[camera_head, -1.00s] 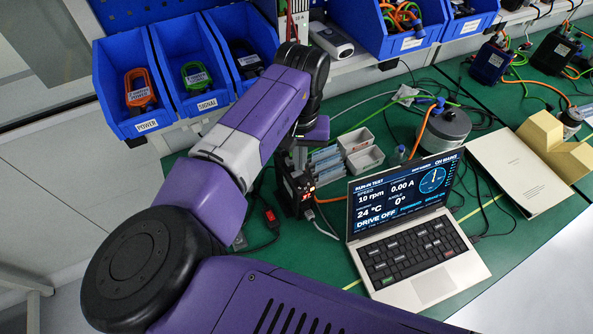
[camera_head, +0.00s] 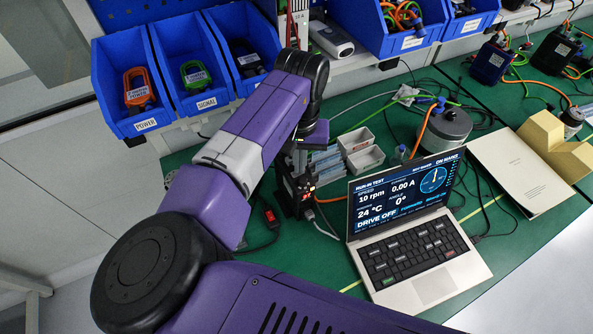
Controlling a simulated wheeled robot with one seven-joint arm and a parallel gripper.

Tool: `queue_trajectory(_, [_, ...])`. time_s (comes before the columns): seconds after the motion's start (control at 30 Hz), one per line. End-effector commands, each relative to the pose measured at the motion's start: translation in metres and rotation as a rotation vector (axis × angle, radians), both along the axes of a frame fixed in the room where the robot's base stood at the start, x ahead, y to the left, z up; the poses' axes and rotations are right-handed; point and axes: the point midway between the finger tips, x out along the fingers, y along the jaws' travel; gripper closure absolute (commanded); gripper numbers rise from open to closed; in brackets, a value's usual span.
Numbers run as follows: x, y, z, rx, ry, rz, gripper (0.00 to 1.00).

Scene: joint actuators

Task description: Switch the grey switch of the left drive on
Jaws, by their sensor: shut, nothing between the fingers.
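The left drive (camera_head: 296,196) is a small dark box with a lit red display, standing on the green bench left of the laptop. My gripper (camera_head: 300,160) points down right at the top of this drive, beneath the purple wrist. It is shut and empty. Whether its tips touch the drive cannot be told. The grey switch cannot be made out; the gripper and arm cover part of the drive. The laptop (camera_head: 418,268) shows "DRIVE OFF", 10 rpm and 0.00 A.
A red rocker switch (camera_head: 269,215) on a black cable lies left of the drive. White trays (camera_head: 364,160) and a grey round motor (camera_head: 446,128) stand behind the laptop. Blue bins (camera_head: 128,120) hang at the back left. A beige manual (camera_head: 523,173) lies at right.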

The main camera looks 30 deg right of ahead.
Motion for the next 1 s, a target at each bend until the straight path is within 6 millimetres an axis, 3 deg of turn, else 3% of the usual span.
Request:
queue_trajectory(0.47, [0.000,0.000,-0.004,0.000,0.001,0.001,1.00])
queue_trajectory(1.0, [0.000,0.000,0.034,-0.001,0.000,0.001,1.00])
